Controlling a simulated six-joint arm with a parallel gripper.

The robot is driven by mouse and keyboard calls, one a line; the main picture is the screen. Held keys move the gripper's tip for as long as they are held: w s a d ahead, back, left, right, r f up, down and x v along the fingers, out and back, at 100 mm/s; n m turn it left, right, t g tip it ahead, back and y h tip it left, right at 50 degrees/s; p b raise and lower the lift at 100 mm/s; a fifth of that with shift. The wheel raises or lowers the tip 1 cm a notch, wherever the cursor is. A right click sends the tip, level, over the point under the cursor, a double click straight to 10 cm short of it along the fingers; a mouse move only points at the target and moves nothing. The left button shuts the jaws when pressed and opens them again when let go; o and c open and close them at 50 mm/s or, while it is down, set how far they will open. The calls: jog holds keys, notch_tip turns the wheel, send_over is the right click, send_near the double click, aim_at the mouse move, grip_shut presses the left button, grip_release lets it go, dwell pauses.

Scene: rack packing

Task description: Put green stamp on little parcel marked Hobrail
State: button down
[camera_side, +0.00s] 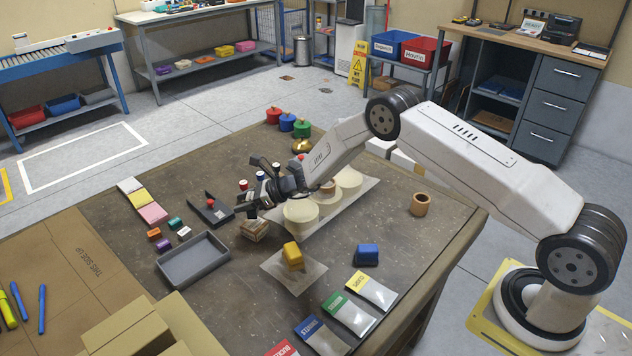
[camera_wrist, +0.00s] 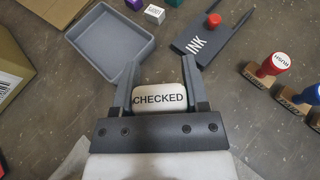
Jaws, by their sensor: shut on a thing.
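My gripper (camera_wrist: 160,78) is shut on a white block (camera_wrist: 160,98) that reads CHECKED on its face. In the side view my gripper (camera_side: 255,196) is low over the table, above a light wooden block (camera_side: 255,230); whether that block belongs to the held thing cannot be told. No green shows on the held thing. A green-topped knobbed object (camera_side: 302,130) stands at the far table edge beside red and blue ones. A packet with a green header (camera_side: 335,301) lies at the front; its lettering is too small to read. I cannot make out any Hobrail marking.
A grey tray (camera_side: 193,262) lies left of my gripper, with small coloured cubes behind it. A black ink pad (camera_wrist: 205,42) and a red-handled RUSH stamp (camera_wrist: 272,65) are to the right in the wrist view. A yellow block (camera_side: 292,255) sits on a pale sheet.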

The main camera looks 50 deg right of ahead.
jog(key=shift+w+f, duration=0.2)
jog(key=shift+f, duration=1.6)
jog(key=shift+f, duration=0.15)
jog(key=shift+c, duration=0.5)
grip_release()
jog(key=shift+r, duration=0.2)
jog(key=shift+s+d+r, duration=0.15)
jog(key=shift+s+d, duration=0.1)
jog(key=shift+d, duration=0.05)
jog(key=v, duration=1.1)
